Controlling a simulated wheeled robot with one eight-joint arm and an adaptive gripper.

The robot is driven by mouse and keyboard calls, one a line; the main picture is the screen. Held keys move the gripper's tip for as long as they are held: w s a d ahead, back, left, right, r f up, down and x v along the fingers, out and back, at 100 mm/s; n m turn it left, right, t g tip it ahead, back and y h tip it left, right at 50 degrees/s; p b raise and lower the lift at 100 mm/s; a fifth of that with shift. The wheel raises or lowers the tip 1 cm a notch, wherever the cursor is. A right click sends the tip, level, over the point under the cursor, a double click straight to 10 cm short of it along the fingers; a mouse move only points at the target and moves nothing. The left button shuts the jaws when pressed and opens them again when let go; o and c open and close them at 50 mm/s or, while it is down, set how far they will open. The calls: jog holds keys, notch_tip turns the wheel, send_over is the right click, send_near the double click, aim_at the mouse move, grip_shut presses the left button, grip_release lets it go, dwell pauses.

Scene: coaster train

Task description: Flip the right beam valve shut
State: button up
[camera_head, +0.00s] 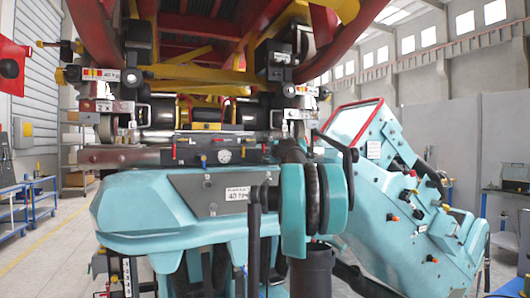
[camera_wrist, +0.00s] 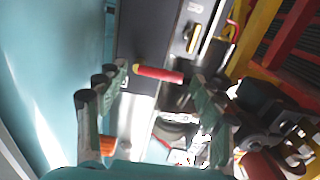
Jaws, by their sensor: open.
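In the wrist view, my gripper (camera_wrist: 157,80) is open, with one finger on each side of the picture. A red valve handle (camera_wrist: 160,74) lies crosswise on the dark beam, between and just beyond the fingertips. I cannot tell whether either finger touches it. A yellow handle (camera_wrist: 192,38) sits farther up the same beam. In the head view, the dark beam (camera_head: 240,146) carries small levers, including a red one (camera_head: 174,149) at left and a yellow one (camera_head: 203,161) nearer the middle. My arm covers the beam's right end, and the gripper is not clear there.
A teal machine body (camera_head: 150,215) lies below the beam. A teal control console (camera_head: 400,225) with buttons stands at right. Red and yellow frames (camera_head: 190,72) hang above. Blue benches (camera_head: 40,195) stand at far left, with open floor beside them.

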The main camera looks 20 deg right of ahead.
jog(key=s, duration=1.1)
jog(key=shift+s+d, duration=0.2)
jog(key=shift+s, duration=0.05)
